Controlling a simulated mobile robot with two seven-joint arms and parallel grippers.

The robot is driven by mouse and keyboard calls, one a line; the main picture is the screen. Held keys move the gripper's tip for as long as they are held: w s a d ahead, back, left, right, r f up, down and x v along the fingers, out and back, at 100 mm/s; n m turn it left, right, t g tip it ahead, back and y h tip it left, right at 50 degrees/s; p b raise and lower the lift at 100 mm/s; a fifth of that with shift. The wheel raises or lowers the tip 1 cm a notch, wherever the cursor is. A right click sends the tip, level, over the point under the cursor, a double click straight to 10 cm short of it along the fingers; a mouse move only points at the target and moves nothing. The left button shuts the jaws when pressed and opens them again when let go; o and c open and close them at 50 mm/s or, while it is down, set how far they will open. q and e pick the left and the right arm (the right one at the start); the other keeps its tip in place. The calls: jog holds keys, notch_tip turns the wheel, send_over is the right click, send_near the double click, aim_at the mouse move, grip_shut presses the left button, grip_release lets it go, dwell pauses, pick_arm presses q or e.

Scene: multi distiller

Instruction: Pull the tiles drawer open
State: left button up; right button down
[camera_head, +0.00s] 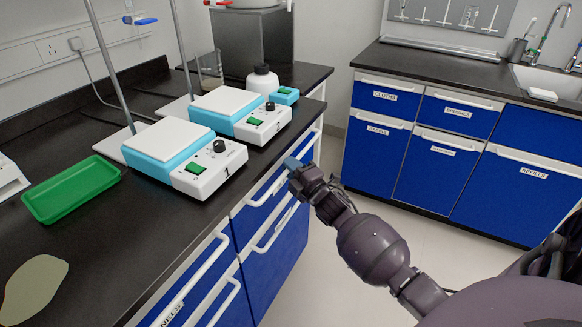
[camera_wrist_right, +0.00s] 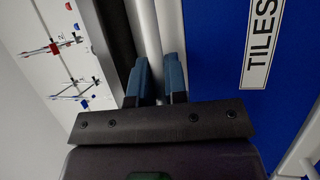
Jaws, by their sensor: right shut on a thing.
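The tiles drawer has a blue front (camera_wrist_right: 215,50) with a white label reading TILES (camera_wrist_right: 262,42) in the right wrist view. Its pale bar handle (camera_wrist_right: 146,28) runs between the two blue fingers of my right gripper (camera_wrist_right: 157,82), which is shut on it. In the head view my right gripper (camera_head: 294,165) is at the upper blue drawer front (camera_head: 262,194) under the bench edge, and its fingers partly hide the handle's far end. I cannot tell from these frames whether the drawer stands out from the cabinet. My left gripper is not in view.
The black bench top (camera_head: 95,235) carries two hotplate stirrers (camera_head: 205,165), a green tray (camera_head: 72,190) and a white bottle (camera_head: 262,80). A second blue cabinet row (camera_head: 425,150) with a sink stands at the back right. The floor (camera_head: 330,250) between is clear.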

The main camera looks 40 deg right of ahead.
jog(key=shift+s, duration=0.1)
pick_arm(q)
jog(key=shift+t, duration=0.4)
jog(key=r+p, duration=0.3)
jog(key=p, duration=0.1)
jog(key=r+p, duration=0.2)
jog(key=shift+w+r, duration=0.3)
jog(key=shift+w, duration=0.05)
pick_arm(e)
jog(key=s+d, duration=0.4)
jog(key=s, duration=0.7)
jog(key=s+d, duration=0.5)
jog(key=s, duration=0.6)
jog(key=s+d, duration=0.5)
jog(key=s, duration=0.6)
jog(key=shift+s, duration=0.25)
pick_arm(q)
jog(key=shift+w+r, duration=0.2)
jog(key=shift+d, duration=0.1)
pick_arm(e)
jog(key=c, duration=1.2)
grip_release()
jog(key=shift+o, duration=0.2)
